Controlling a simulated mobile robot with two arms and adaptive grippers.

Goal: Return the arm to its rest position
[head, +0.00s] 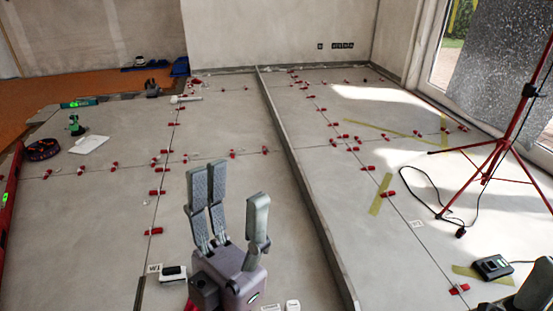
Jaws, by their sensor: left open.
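My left gripper (232,188) stands up from the bottom of the head view, left of centre. Its fingers are spread apart, two on the left and one on the right, with nothing between them. It appears above the grey tiled floor (240,120) and hides part of it. A dark finger-like part of my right gripper (535,287) shows at the bottom right corner; the rest is cut off by the frame.
Red levelling clips (153,231) line the tile joints. A long raised strip (300,190) divides the floor. A red tripod (492,155) with a cable stands at right, near a dark device (492,267). A white box (173,273) lies left of my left gripper.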

